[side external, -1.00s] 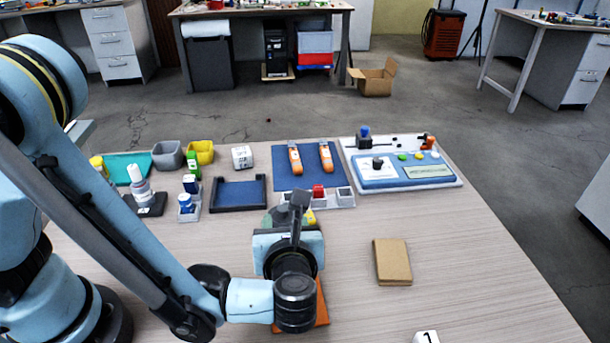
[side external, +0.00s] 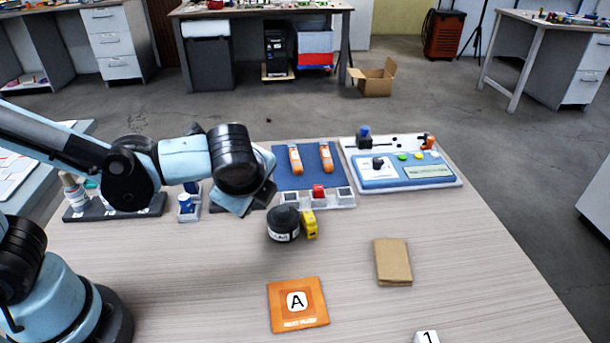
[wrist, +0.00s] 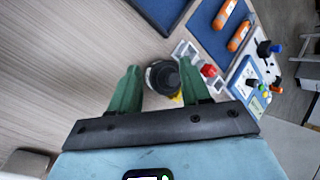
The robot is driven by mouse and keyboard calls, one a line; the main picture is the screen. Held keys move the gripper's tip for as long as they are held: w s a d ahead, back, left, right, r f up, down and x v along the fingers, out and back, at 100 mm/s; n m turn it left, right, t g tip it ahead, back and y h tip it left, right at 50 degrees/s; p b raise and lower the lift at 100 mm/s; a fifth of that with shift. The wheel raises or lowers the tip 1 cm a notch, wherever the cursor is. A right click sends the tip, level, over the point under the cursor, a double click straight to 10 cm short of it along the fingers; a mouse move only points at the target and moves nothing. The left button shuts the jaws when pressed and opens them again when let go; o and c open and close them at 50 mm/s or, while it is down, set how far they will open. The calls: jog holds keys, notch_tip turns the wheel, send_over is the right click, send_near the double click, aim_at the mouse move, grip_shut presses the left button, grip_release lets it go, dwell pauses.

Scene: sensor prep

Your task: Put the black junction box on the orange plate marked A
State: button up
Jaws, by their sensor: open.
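A round black box with a white label band, which I take for the junction box (side external: 283,226), stands on the table beside a small yellow object. The orange plate (side external: 298,318), marked A on a white square, lies bare nearer the front. My gripper (wrist: 161,68) shows two green fingers, spread apart, in the wrist view. The black box (wrist: 160,80) appears between them there, with no clear sign of contact. In the side view my gripper's body is up and left of the box, and its fingers are hidden.
The yellow object (side external: 309,224) is close against the box's right side. Behind are a grey tray (side external: 342,199) with a red piece, a blue mat (side external: 310,178) with orange tools, and a control panel (side external: 405,170). A brown pad (side external: 392,263) lies right. The front table is mostly clear.

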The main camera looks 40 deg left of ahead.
jog(key=s+a+r+n+h, duration=0.1)
jog(key=a+n+h, duration=0.1)
jog(key=n, duration=0.4)
jog(key=s+a+r+n+t+h, duration=0.1)
jog(key=a+n+h, duration=0.1)
jog(key=a+n, duration=0.2)
jog(key=n, duration=0.2)
jog(key=shift+s+a+r+n, duration=0.2)
jog(key=shift+s+n, duration=0.1)
jog(key=n, duration=0.1)
jog(key=a+n, duration=0.1)
jog(key=shift+s+r+n+t+h, duration=0.15)
jog(key=shift+r+n+t+h, duration=0.2)
jog(key=shift+n+t+h, duration=0.05)
jog(key=shift+o, duration=1.3)
jog(key=o, duration=0.3)
jog(key=shift+r+n, duration=0.1)
jog(key=shift+n, duration=0.2)
jog(key=shift+o, duration=0.2)
